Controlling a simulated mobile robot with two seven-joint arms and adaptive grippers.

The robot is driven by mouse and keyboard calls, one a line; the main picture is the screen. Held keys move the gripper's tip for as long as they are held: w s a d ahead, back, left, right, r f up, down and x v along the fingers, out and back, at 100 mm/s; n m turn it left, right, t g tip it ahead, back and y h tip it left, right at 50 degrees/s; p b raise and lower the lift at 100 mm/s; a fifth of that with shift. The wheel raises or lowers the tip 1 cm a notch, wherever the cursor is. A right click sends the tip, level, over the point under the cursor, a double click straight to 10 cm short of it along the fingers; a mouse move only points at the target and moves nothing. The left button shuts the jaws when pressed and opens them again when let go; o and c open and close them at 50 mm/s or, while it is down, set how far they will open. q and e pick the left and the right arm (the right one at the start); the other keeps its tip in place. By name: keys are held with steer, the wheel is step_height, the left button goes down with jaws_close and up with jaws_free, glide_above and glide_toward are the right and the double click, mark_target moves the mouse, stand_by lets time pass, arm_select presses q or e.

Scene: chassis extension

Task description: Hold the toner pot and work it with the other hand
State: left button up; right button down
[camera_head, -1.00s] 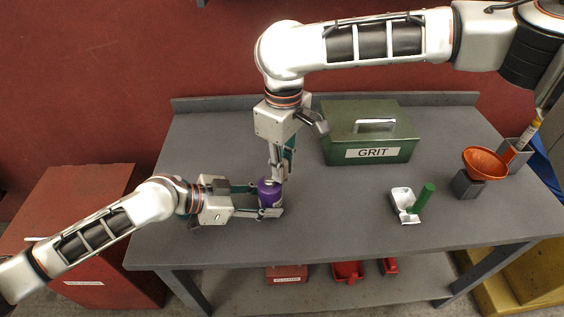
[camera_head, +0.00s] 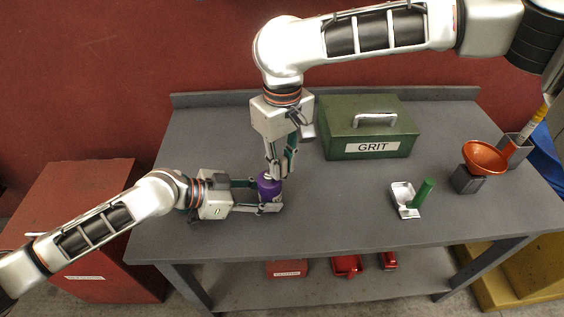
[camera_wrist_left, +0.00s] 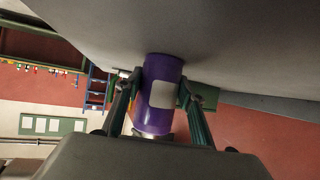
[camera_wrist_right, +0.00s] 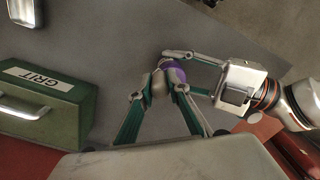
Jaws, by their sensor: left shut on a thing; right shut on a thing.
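The purple toner pot (camera_head: 268,187) stands upright near the left front part of the grey table. My left gripper (camera_head: 270,196) comes in from the left, low over the table, and is shut around the pot's body. In the left wrist view the pot (camera_wrist_left: 158,100) shows a pale blank label between the fingers. My right gripper (camera_head: 277,168) points down from above and is shut on the top of the pot. In the right wrist view the grey top (camera_wrist_right: 158,85) is between its fingertips, with purple beside it. The fingers partly hide the pot's top.
A green GRIT box (camera_head: 368,130) stands at the back middle. An orange funnel (camera_head: 485,158) sits on a grey block near the right edge. The table's middle front is clear.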

steer(key=c, duration=1.9)
jaws_free()
step_height(320, 180, up, 12)
step_height(320, 180, up, 6)
glide_above(282, 159)
arm_select(q)
steer(key=o, duration=0.9)
